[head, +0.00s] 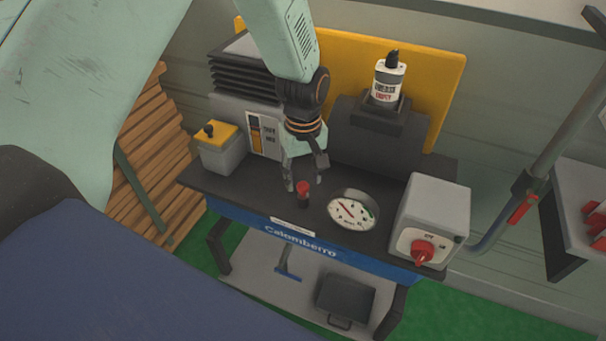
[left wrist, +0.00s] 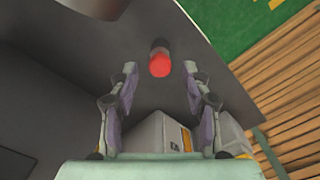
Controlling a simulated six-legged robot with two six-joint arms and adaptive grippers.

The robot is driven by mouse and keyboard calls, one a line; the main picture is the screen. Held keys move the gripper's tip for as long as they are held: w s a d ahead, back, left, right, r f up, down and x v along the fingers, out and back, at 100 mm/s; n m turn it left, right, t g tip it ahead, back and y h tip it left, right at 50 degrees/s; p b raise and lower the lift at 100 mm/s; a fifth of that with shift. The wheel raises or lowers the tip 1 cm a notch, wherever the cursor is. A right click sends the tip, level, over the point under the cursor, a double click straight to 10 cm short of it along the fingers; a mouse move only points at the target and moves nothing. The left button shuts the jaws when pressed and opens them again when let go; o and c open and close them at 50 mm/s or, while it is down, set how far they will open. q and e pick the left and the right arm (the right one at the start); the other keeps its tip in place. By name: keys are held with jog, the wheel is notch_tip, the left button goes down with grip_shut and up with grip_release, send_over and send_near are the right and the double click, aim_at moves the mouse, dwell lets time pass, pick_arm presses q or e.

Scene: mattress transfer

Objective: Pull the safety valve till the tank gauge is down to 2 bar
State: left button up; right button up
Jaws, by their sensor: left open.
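The safety valve (head: 303,190), a small dark post with a red cap, stands on the dark bench top. The tank gauge (head: 351,210), a round white dial, sits to its right; its needle reading is too small to make out. My left gripper (head: 301,184) comes down from above at the valve, open. In the left wrist view the valve's red cap (left wrist: 160,65) shows between and slightly beyond the two open fingertips (left wrist: 161,76), with a gap on each side. My right gripper is not in view.
On the bench, a grey box with a red knob (head: 430,215) stands right of the gauge. A yellow-topped box (head: 216,147) is at left. A bottle (head: 386,80) sits on a dark block behind. A dark tray (head: 345,298) lies on the lower shelf.

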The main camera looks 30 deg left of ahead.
pick_arm(q)
notch_tip(320, 180, up, 12)
dwell(0.5)
jog(key=shift+f, duration=0.1)
jog(key=m, duration=0.2)
send_over(303, 185)
jog(key=s, duration=0.4)
notch_tip(303, 185, down, 9)
jog(key=s+f+m, duration=0.3)
jog(key=s+f, duration=0.6)
jog(key=f, duration=0.2)
jog(key=s+f+m, duration=0.2)
jog(key=s, duration=0.7)
jog(key=s+f+m, duration=0.2)
jog(key=s+f, duration=0.1)
jog(key=s, duration=0.6)
jog(key=shift+s+d+f, duration=0.15)
jog(key=shift+d+f, duration=0.1)
jog(key=shift+f, duration=0.1)
jog(key=f+b, duration=0.8)
jog(key=w+f+b, duration=0.1)
jog(key=f+b, duration=0.3)
jog(key=shift+f, duration=0.1)
